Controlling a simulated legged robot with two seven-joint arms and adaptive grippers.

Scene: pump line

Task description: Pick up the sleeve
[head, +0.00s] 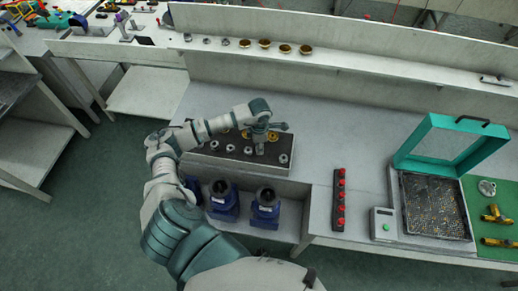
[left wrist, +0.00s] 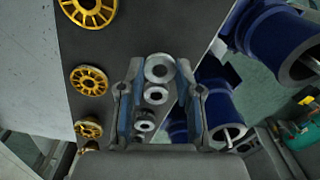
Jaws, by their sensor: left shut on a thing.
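A row of grey ring-shaped sleeves (head: 231,148) runs along the front of the dark-topped tray (head: 200,158) on the bench. My left gripper (head: 260,150) reaches down over the right part of this row. In the left wrist view my left gripper (left wrist: 160,72) is shut on one sleeve (left wrist: 158,62), which sits between the fingertips. Other sleeves (left wrist: 155,95) show between the fingers, farther down that picture. I cannot tell whether the held sleeve is clear of the tray. My right gripper is not in view.
Yellow spoked wheels (left wrist: 90,80) lie beside the sleeves. Blue pump housings (head: 265,208) stand just in front, below the bench top. A red-button strip (head: 340,200) and a teal-lidded box (head: 436,205) are to the right. The bench between is clear.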

